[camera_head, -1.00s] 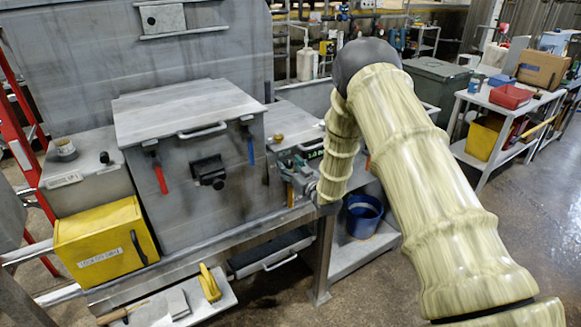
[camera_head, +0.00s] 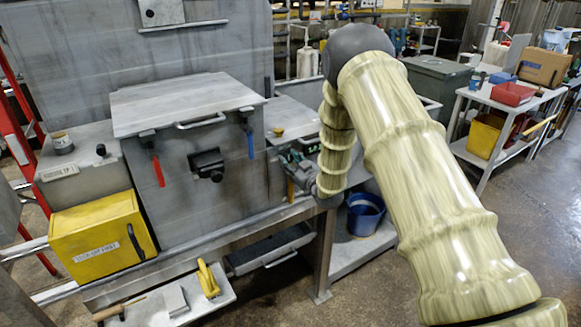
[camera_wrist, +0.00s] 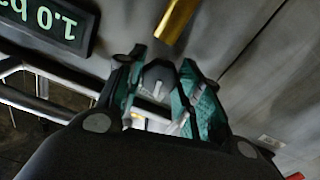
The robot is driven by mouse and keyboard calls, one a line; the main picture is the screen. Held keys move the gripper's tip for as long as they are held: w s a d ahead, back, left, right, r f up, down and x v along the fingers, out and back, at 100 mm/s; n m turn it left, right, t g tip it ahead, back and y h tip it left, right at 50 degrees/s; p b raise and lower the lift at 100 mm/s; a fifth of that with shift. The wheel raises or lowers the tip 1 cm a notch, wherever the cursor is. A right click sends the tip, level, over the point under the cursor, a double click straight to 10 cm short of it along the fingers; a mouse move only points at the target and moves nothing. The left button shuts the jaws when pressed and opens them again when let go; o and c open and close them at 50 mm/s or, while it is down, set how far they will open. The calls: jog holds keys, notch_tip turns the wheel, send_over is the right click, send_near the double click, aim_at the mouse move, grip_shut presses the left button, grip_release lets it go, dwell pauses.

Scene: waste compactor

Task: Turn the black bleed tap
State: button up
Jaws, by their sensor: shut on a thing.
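In the wrist view my gripper (camera_wrist: 160,103) has its two green-padded fingers on either side of a small black tap (camera_wrist: 158,76) with a pale line on its face. The fingers are closed on it, and their pads hide its sides. In the head view my gripper (camera_head: 296,164) is at the right side of the grey machine, partly behind my arm. The tap cannot be made out there.
A brass-coloured rod (camera_wrist: 177,18) is just beyond the fingers, and a green-lit display (camera_wrist: 47,22) is at upper left. Red (camera_head: 157,171) and blue (camera_head: 250,144) handles hang on the machine front. A blue bucket (camera_head: 365,216) stands below.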

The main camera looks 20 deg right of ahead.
jog(key=n+b, duration=0.4)
jog(key=b, duration=0.1)
jog(key=shift+f+n+b, duration=0.3)
jog(key=shift+f+b, duration=0.05)
jog(key=n+b, duration=0.3)
jog(key=b, duration=0.1)
jog(key=shift+n+b, duration=0.3)
jog(key=shift+n, duration=0.1)
jog(key=n+b, duration=0.3)
jog(key=b, duration=0.1)
jog(key=shift+n+b, duration=0.35)
jog(key=shift+n, duration=0.05)
jog(key=shift+r+n+b, duration=0.2)
jog(key=shift+n+b, duration=0.7)
jog(key=shift+b, duration=0.05)
jog(key=shift+r, duration=0.1)
jog(key=o, duration=1)
jog(key=shift+o, duration=0.2)
